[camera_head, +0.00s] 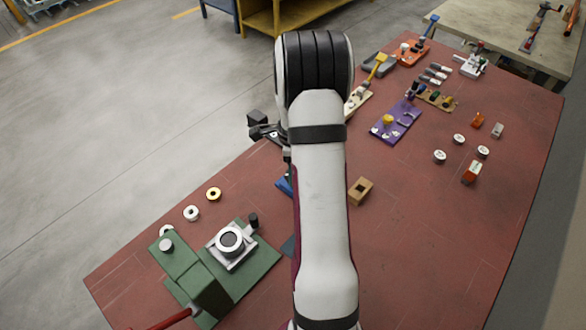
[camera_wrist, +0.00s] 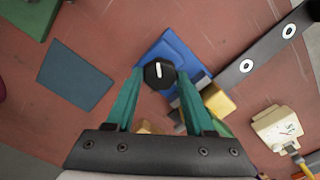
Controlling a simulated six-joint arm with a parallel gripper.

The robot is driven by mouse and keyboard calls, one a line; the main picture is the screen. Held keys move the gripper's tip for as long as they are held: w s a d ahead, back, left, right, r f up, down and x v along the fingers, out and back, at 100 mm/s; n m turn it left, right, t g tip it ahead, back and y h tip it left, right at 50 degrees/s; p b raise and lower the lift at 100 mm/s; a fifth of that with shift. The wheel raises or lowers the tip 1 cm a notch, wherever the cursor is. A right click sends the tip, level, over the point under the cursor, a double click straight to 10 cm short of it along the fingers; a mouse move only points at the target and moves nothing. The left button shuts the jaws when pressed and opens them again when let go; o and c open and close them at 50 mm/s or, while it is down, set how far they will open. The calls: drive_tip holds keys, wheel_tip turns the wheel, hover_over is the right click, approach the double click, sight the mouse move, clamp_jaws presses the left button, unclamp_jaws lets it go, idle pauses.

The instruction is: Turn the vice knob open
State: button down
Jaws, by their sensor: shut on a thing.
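The black knob (camera_wrist: 159,80) with a white mark line sits at the centre of the wrist view, over the blue vice body (camera_wrist: 182,52). My gripper (camera_wrist: 160,73) has its two green fingers on either side of the knob and is shut on it. A grey jaw-like block and a yellow-tan piece (camera_wrist: 218,101) lie beside the right finger. In the head view my arm hides the knob and most of the vice; only a blue edge (camera_head: 284,185) shows left of the arm.
A dark blue-grey plate (camera_wrist: 75,76) lies flat left of the vice. A grey bar with holes (camera_wrist: 262,58) and a cream block (camera_wrist: 277,127) are on the right. In the head view, a green fixture (camera_head: 262,262) stands front left and a wooden block (camera_head: 360,190) right of my arm.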

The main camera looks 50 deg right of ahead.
drive_tip(key=n, duration=1.2)
drive_tip(key=shift+w+n, duration=0.1)
drive_tip(key=shift+n, duration=0.3)
drive_tip(key=n, duration=1.2)
drive_tip(key=shift+a+n, duration=0.1)
drive_tip(key=shift+n, duration=0.2)
drive_tip(key=shift+c, duration=1.3)
unclamp_jaws()
drive_tip(key=shift+r, duration=0.1)
